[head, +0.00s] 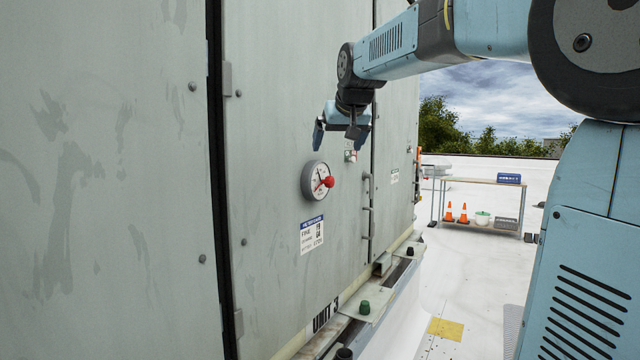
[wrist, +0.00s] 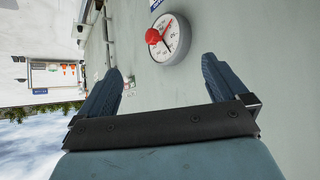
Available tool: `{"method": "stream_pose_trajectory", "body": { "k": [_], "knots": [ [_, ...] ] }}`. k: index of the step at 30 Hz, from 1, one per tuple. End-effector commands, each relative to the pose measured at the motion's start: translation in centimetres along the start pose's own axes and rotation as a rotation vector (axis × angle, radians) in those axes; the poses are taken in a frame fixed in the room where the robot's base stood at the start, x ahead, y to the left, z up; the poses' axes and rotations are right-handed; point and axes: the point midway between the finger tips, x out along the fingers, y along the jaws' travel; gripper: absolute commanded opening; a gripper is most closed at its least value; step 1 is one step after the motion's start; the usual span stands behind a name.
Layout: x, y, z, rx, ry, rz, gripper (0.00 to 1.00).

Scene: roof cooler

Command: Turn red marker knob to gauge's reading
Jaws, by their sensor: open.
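The round white gauge (head: 312,184) with a dark rim sits on the grey-green cabinet panel. Its red marker knob (head: 328,182) sticks out from its face. In the wrist view the gauge (wrist: 170,44) is beyond the fingertips, near the top, with the red knob (wrist: 153,36) on its left side. A red pointer and a dark needle show on the dial; the numbers are too small to read. My gripper (head: 341,134) is above and slightly right of the gauge, apart from it. In the wrist view my gripper (wrist: 161,66) is open and empty, its blue fingers wide apart.
The cabinet panel (head: 275,120) stands close beside the arm. A handle rail (head: 367,205) is right of the gauge, and a small red-and-white fitting (head: 350,156) is near the gripper. A label (head: 311,235) is below the gauge. A bench (head: 480,182) and cones stand farther off on the roof.

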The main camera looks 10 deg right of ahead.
Motion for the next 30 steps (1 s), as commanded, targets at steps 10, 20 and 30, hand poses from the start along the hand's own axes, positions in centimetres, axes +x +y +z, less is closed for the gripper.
{"method": "stream_pose_trajectory", "body": {
  "k": [10, 20, 30],
  "knots": [
    [2.3, -0.1, -2.1, -0.001, 0.018, 0.0, 1.0],
    [8.0, -0.1, -2.1, -0.001, 0.017, 0.0, 1.0],
    [10.7, -0.1, -2.2, -0.001, 0.019, 0.0, 1.0]
  ]
}}
